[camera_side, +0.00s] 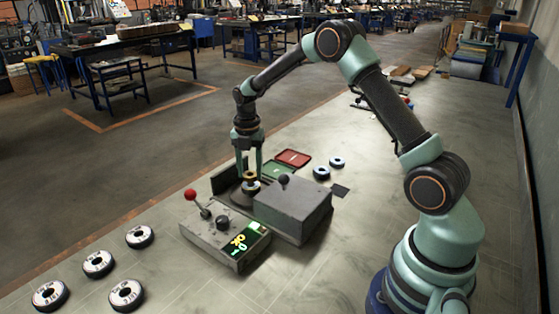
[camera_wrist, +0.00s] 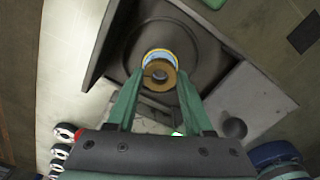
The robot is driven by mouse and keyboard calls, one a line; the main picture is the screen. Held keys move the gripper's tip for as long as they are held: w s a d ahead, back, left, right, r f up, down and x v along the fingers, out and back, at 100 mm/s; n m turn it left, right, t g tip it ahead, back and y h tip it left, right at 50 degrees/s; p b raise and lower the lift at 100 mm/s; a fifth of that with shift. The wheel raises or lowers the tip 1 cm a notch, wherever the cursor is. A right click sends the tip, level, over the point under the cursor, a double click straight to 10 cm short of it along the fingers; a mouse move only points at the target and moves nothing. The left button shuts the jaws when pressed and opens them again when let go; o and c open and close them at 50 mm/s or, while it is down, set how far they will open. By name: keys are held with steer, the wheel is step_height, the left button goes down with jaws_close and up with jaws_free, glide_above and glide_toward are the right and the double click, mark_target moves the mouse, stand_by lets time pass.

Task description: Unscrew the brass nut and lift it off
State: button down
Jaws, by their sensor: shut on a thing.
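The brass nut (camera_side: 250,176) shows as a small gold ring above a dark and pale disc (camera_side: 250,187) on the grey machine. In the wrist view the nut (camera_wrist: 160,76) is a brown-gold ring with a dark hole, between the two green fingers. My gripper (camera_side: 249,174) points straight down and is shut on the nut; its fingers also show in the wrist view (camera_wrist: 160,80). A yellow and light blue ring (camera_wrist: 158,53) shows just behind the nut. I cannot tell whether the nut is still on its thread.
A control box (camera_side: 225,238) with a red-knobbed lever and a lit green display stands in front. A grey block (camera_side: 292,207) with a black knob is close on the right. Several loose discs (camera_side: 98,263) lie front left. Red (camera_side: 293,158) and green (camera_side: 277,171) trays lie behind.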

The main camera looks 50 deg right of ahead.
steer(key=shift+r, duration=1.5)
